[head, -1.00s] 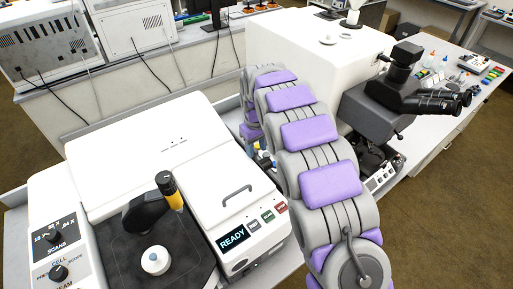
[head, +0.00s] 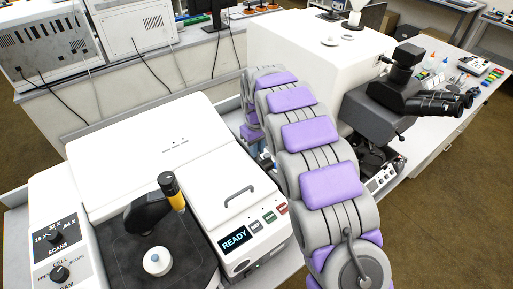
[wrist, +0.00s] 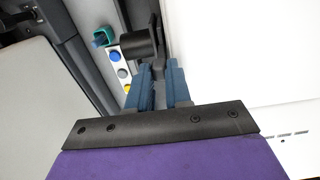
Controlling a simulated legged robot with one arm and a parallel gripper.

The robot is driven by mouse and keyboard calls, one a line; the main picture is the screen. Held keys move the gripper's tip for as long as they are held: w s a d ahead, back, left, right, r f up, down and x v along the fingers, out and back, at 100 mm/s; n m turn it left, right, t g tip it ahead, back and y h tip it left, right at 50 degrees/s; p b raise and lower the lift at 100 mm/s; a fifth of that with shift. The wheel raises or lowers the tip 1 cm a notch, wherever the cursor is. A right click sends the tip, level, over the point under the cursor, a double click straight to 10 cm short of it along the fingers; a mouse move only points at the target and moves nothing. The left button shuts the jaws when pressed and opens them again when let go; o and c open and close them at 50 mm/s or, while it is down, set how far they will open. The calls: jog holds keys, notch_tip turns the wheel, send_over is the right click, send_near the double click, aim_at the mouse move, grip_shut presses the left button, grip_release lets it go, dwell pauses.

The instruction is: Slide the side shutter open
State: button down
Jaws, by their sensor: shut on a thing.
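In the wrist view, my gripper (wrist: 160,82) has its two blue fingers close together, shut on a dark part at the side of the white instrument body (wrist: 245,55). A black piece with a round knob (wrist: 137,43) stands just beyond the fingertips; I take it for the side shutter. The fingers hide the gripped spot, so how far the shutter is open cannot be told. In the head view, my arm reaches between the spectrometer unit (head: 140,150) and the white microscope body (head: 310,50), and hides my gripper.
Several coloured buttons (wrist: 121,66) and a teal cup-like item (wrist: 103,37) lie close left of the fingers. The microscope's black eyepieces (head: 435,100) stand right of my arm. A sample stage (head: 157,262) and a READY display (head: 234,239) are at lower left.

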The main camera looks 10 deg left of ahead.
jog(key=s+d, duration=0.4)
jog(key=shift+d+p, duration=0.35)
jog(key=shift+p, duration=0.05)
jog(key=shift+s, duration=0.1)
dwell(0.3)
jog(key=c, duration=1)
grip_release()
jog(key=shift+d, duration=0.15)
jog(key=shift+c, duration=0.2)
notch_tip(320, 180, up, 17)
jog(key=p, duration=0.2)
jog(key=shift+r, duration=0.15)
